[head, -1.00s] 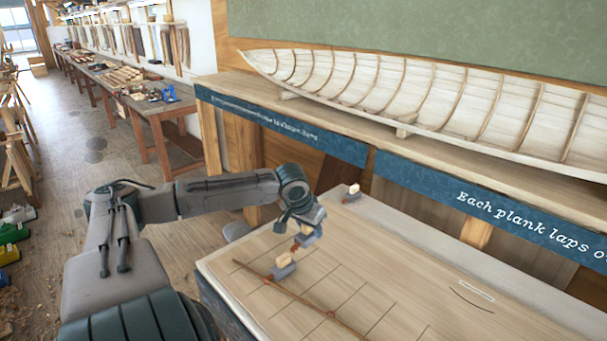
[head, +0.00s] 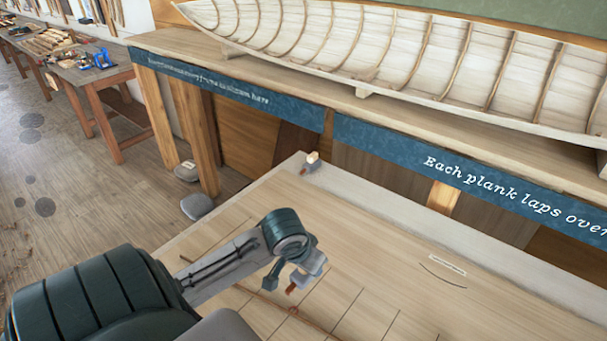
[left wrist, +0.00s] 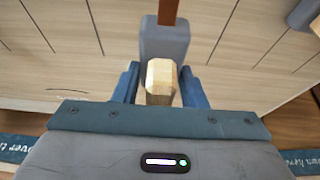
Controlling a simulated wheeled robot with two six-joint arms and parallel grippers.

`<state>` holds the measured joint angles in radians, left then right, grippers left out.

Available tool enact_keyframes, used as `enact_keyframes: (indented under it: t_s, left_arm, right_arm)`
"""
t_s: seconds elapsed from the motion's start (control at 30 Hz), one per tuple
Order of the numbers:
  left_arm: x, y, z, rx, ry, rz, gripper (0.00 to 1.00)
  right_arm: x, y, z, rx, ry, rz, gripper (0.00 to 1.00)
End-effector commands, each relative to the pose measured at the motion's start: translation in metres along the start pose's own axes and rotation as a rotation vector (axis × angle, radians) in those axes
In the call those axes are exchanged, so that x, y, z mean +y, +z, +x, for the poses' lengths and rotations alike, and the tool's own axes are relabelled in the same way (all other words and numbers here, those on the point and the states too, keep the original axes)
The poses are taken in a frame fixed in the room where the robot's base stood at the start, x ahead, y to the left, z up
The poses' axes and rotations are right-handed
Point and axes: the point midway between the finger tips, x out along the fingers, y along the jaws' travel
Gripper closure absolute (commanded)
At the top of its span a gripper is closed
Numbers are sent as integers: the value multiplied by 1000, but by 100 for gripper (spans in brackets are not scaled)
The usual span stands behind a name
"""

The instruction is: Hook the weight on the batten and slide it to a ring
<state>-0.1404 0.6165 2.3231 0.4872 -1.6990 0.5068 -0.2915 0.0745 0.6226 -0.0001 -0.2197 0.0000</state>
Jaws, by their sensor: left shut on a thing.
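My left gripper (head: 302,277) is shut on the wooden handle (left wrist: 160,78) of a grey weight (left wrist: 165,42). The weight's brown hook (left wrist: 168,11) points away from the handle. In the head view the hook (head: 291,289) shows just below the gripper, close to the thin brown batten (head: 330,328) lying on the table. I cannot tell whether the hook touches the batten. Another weight (left wrist: 302,14) shows partly at the wrist view's top right; my arm mostly hides that area in the head view. My right gripper is out of view.
Another weight (head: 312,161) with a wooden handle stands at the table's back left corner. A marked curve (head: 442,275) and a pale label (head: 447,264) lie on the right. The table (head: 390,245) between is clear. A boat hull (head: 420,55) rests on the shelf behind.

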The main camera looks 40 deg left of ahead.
Motion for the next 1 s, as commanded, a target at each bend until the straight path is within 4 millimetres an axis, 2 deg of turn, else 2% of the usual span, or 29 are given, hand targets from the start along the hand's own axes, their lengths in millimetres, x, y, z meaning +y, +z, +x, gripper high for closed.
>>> enact_keyframes:
  t_s: [0.17,0.4,0.53,0.8,1.0]
  left_arm:
    - [4,3,0,2,0,0,100]
    - [4,8,13,0,1,-2,100]
    - [4,13,24,0,1,-1,100]
    - [3,26,55,2,-1,1,100]
    - [3,30,67,3,0,2,100]
  right_arm:
    - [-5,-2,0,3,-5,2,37]
    - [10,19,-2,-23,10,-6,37]
    - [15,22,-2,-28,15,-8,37]
    - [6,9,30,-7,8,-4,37]
    - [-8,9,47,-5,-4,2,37]
